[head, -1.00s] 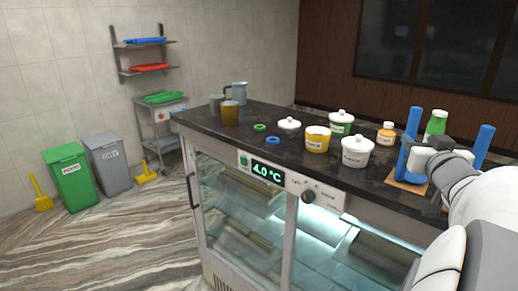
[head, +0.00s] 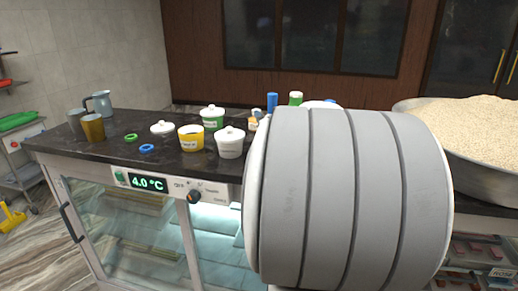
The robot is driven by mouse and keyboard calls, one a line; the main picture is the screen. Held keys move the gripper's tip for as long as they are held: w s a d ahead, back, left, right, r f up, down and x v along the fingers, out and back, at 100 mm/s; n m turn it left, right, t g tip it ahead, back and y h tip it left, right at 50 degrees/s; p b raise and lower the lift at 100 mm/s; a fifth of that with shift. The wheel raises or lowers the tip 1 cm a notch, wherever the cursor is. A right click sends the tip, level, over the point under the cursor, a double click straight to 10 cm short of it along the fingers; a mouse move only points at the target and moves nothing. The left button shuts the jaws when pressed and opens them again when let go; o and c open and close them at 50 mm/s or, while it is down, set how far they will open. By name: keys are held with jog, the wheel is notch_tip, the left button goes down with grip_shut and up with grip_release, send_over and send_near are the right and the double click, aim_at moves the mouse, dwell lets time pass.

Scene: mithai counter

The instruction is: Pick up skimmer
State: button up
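I cannot make out a skimmer in the head view. My own arm, a large grey ribbed link, fills the middle right of the view and hides much of the counter behind it. My gripper is not visible now. The dark stone counter top (head: 105,151) holds a white tub (head: 230,143), a yellow tub (head: 191,138) and a green-labelled tub (head: 213,119), all left of my arm. A blue post (head: 272,102) and a green-capped bottle (head: 295,98) show just above my arm.
A wide metal pan heaped with pale grains (head: 480,130) stands at the right. A blue-grey jug (head: 100,103), a brown cup (head: 93,127), a green ring (head: 131,138) and a blue ring (head: 146,148) are on the counter's left part. The glass case (head: 130,225) is below.

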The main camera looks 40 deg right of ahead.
grip_shut()
jog(key=shift+r, duration=0.1)
dwell(0.5)
